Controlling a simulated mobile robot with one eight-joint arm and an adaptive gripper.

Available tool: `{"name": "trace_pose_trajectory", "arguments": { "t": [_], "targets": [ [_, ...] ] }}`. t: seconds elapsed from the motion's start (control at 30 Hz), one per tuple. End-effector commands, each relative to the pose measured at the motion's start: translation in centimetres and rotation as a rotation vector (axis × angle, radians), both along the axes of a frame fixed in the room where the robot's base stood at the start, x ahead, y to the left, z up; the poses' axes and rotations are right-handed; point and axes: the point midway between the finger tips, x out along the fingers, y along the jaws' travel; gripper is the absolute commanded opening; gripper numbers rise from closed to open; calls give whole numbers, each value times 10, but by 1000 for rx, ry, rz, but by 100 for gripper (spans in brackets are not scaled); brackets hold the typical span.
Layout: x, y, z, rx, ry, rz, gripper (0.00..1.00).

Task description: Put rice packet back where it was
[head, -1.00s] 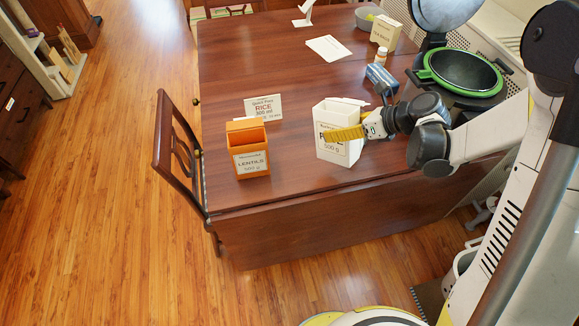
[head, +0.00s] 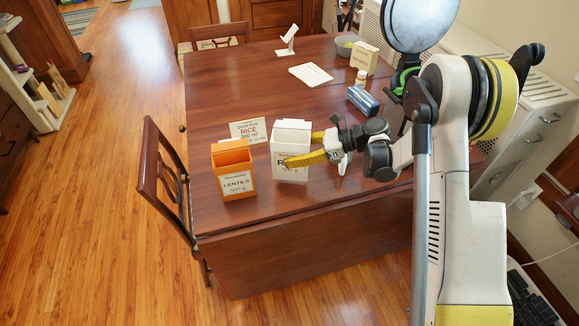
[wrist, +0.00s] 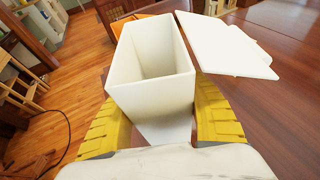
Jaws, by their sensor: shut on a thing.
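The rice packet (head: 290,166) is a white open-topped box with a partly hidden label ending in 500 g, near the table's front edge. My gripper (head: 302,149) is shut on it from the right, one yellow finger across the label and the other behind. A white RICE 300 ml card (head: 247,129) stands behind-left, partly covered by the packet.
An open orange lentils box (head: 233,170) stands close left of the packet. A blue box (head: 363,100), small bottle (head: 361,77), cream box (head: 365,57), white sheet (head: 311,75) and white stand (head: 288,40) are farther back. A chair (head: 165,170) is at the left; the left-rear tabletop is clear.

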Motion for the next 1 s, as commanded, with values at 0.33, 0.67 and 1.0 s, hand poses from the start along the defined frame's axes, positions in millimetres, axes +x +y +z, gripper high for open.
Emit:
{"name": "trace_pose_trajectory", "arguments": {
  "t": [0.33,0.67,1.0],
  "targets": [
    [1,5,-38,0,0,0,11],
    [1,5,-43,0,0,0,11],
    [1,5,-44,-1,0,0,74]
  ]
}}
